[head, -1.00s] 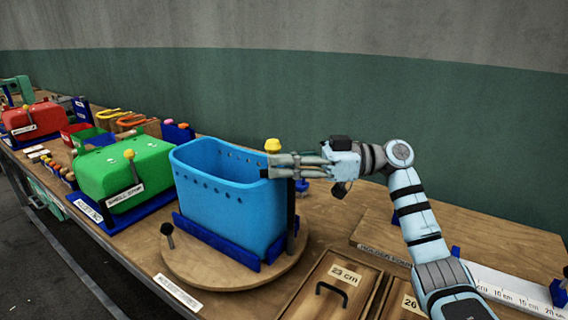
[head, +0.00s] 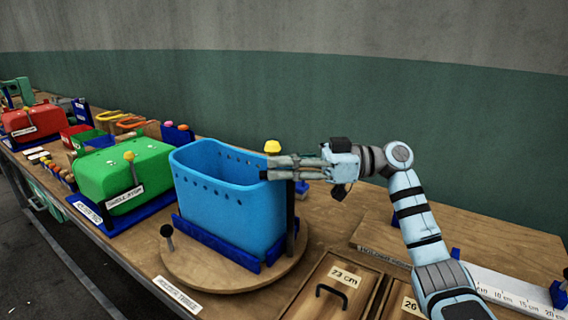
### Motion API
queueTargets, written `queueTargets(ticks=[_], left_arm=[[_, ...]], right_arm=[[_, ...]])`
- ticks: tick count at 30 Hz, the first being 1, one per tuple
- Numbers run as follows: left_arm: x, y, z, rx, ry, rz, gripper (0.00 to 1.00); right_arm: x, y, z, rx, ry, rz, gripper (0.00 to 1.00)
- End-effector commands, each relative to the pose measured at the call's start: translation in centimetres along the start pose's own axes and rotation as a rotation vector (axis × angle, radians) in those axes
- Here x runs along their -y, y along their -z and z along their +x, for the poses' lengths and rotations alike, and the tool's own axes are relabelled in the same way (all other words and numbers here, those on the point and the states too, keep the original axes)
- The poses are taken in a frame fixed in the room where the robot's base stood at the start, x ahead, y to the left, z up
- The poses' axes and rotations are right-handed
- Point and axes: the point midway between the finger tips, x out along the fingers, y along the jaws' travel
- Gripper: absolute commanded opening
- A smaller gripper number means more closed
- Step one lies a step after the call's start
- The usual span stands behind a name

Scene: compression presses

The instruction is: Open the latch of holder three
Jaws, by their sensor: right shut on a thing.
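A blue open bin (head: 228,205) with a row of small holes stands upright on a round wooden turntable (head: 205,272). A label plate (head: 177,294) lies at the front of the turntable; its text is blurred, so I cannot surely read it as holder three. A yellow knob (head: 272,146) shows just above my right gripper, at the bin's right rim, near a dark upright post (head: 291,215). My right gripper (head: 272,168) reaches in from the right with its fingers shut by the knob, apparently on its lever, which the fingers hide. My left gripper is not in view.
A green box (head: 122,178) with its own yellow-knobbed lever and a red box (head: 35,121) stand at the left. A dark knob (head: 167,231) stands on the turntable's left. Wooden lids (head: 330,285) and a ruler (head: 515,296) lie at the front right.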

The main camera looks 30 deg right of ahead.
Motion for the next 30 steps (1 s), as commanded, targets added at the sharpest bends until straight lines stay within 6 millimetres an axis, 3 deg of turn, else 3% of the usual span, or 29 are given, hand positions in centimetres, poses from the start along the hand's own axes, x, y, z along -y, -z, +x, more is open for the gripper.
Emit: queueTargets(ticks=[5, 6, 8, 18, 22, 30], left_arm=[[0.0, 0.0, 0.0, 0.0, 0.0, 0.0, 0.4], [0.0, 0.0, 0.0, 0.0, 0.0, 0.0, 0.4], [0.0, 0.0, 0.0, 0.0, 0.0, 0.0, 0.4], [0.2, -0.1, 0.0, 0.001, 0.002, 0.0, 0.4], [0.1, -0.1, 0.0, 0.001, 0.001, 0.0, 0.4], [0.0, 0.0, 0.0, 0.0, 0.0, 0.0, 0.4]], right_arm=[[0.0, 0.0, 0.0, 0.001, 0.001, 0.0, 0.0], [0.0, 0.0, 0.0, 0.0, 0.001, 0.0, 0.21], [0.0, 0.0, 0.0, 0.0, 0.001, 0.0, 0.29], [0.0, 0.0, -0.4, 0.001, -0.002, 0.0, 0.29], [-0.1, -0.1, -2.7, 0.003, -0.005, 0.002, 0.29], [-0.2, 0.0, -9.9, 0.001, -0.005, 0.002, 0.29]])
